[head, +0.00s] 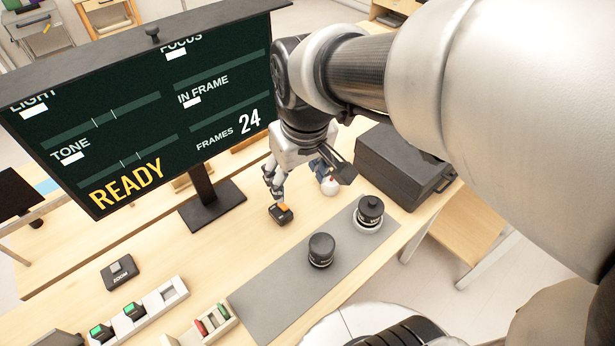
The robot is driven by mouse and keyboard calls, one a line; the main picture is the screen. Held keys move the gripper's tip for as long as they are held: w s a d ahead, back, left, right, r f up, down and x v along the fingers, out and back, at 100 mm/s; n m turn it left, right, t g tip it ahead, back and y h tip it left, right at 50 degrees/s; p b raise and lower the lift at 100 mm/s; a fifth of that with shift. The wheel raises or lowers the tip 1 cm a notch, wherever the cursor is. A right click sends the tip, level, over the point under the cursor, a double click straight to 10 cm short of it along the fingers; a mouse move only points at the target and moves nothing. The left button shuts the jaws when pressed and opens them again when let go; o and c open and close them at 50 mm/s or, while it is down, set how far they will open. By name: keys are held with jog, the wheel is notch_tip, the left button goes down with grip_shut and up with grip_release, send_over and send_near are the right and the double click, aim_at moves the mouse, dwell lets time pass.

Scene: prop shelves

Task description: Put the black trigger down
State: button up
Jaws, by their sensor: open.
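A small black object with an orange part, which looks like the black trigger (281,214), rests on the wooden table just below the left fingertip of my gripper. My gripper (300,188) points down over the table in front of the screen. Its fingers are spread apart with nothing between them. The left finger is right above the trigger; I cannot tell whether it touches it. A small white rounded thing (330,187) is by the right finger, partly hidden.
A large screen (150,110) on a black stand is left of my gripper. A black case (400,165) stands right. A grey mat (275,300) holds two black lens-like cylinders (321,250) (369,211). A zoom box (118,271) and white trays (140,312) are at the front left.

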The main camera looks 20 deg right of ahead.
jog(key=s+r+m+t, duration=0.1)
jog(key=s+r, duration=0.1)
jog(key=s, duration=1)
jog(key=shift+s+t, duration=0.35)
jog(key=shift+t, duration=0.05)
